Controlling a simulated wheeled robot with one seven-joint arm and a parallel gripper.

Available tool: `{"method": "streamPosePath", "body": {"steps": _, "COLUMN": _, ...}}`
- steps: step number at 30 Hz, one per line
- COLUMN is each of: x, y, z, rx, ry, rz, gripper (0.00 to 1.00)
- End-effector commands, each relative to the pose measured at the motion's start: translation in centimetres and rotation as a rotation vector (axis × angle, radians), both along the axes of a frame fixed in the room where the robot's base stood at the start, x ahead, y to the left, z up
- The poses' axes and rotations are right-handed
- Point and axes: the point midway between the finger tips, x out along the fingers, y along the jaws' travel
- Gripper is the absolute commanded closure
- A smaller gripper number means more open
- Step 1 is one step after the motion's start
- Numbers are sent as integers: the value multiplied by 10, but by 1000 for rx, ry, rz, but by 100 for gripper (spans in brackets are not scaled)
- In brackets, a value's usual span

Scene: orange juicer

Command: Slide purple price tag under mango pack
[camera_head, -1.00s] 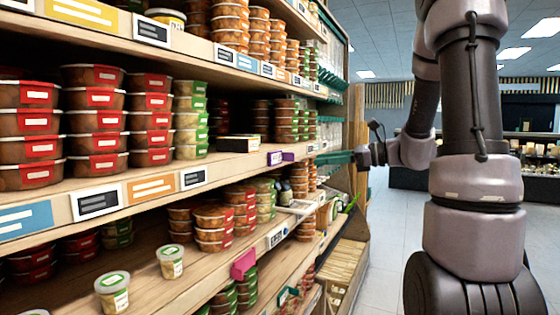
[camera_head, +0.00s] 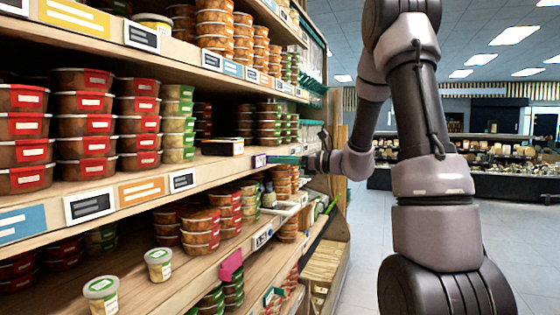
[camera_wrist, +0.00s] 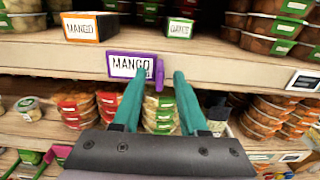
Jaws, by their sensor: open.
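The purple-framed price tag (camera_wrist: 128,66) reading MANGO sits on the front edge of a wooden shelf. A small purple piece (camera_wrist: 158,71) stands out at its right end. The tag also shows in the head view (camera_head: 259,160). My gripper (camera_wrist: 161,76) is open, with teal fingers pointing at the shelf edge. Its left fingertip is close to the tag's right end and the purple piece appears between the fingers; I cannot tell if they touch. In the head view my gripper (camera_head: 285,160) is just right of the tag. I cannot tell which pack is the mango pack.
An orange-framed box or sign (camera_wrist: 82,27) and a small green-framed sign (camera_wrist: 179,28) stand on the shelf above the tag. Stacked tubs (camera_wrist: 80,105) fill the lower shelf. A pink tag (camera_head: 231,265) hangs on a lower edge. The aisle floor (camera_head: 355,215) is clear.

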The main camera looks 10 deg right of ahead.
Motion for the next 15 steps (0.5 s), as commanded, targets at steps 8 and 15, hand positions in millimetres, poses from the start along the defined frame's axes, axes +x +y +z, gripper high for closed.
{"method": "streamPosePath", "body": {"steps": 8, "x": 2, "y": 2, "z": 0, "rx": 0, "ry": 0, "rz": 0, "gripper": 57}}
{"method": "streamPosePath", "body": {"steps": 15, "x": 2, "y": 2, "z": 0, "rx": 0, "ry": 0, "rz": 0, "gripper": 100}}
